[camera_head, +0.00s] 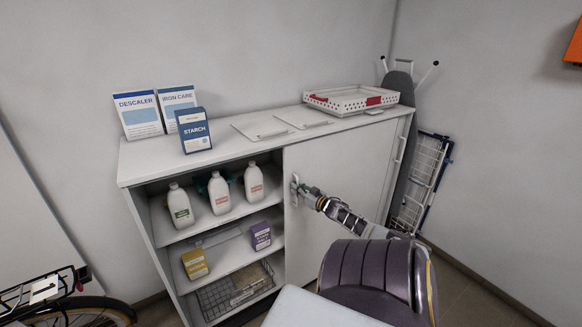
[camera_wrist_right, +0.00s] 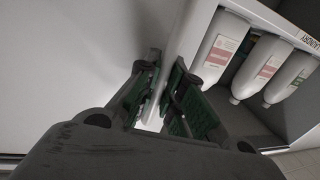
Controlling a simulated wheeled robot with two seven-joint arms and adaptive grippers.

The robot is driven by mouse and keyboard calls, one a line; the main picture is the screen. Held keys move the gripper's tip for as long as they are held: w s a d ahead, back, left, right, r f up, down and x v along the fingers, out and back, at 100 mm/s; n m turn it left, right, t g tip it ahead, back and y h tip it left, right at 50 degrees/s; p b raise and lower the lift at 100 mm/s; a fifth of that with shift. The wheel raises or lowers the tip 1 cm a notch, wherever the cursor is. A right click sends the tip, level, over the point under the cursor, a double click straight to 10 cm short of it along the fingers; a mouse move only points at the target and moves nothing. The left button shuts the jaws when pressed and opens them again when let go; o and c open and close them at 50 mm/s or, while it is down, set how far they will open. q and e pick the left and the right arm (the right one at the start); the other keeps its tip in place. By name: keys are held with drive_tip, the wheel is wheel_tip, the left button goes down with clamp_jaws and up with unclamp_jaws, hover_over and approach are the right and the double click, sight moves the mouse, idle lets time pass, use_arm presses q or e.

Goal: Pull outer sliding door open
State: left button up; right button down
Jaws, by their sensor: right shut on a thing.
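The outer sliding door (camera_head: 332,170) is a plain white panel covering the right part of a white cabinet. A pale upright handle (camera_head: 295,190) sits near the door's left edge. My right gripper (camera_head: 301,190) is at this handle, and its arm reaches in from the lower right. In the right wrist view the two green-padded fingers of the right gripper (camera_wrist_right: 161,92) are closed around a pale upright part by the door's edge. The door panel (camera_wrist_right: 70,60) fills the left of that view. The left part of the cabinet is open. My left gripper is not in view.
White bottles (camera_head: 220,194) stand on the upper shelf, with a yellow box (camera_head: 195,264) and purple box (camera_head: 261,236) below. A wire basket (camera_head: 236,290) is at the bottom. Boxes (camera_head: 194,130) and a white tray (camera_head: 351,99) are on top. An ironing board (camera_head: 402,150) leans at right.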

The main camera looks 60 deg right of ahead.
drive_tip(key=shift+s+d, duration=0.15)
drive_tip(key=shift+d, duration=0.1)
drive_tip(key=c, duration=1.5)
unclamp_jaws()
drive_tip(key=shift+c, duration=0.2)
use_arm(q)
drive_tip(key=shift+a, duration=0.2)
use_arm(e)
drive_tip(key=shift+v, duration=5.95)
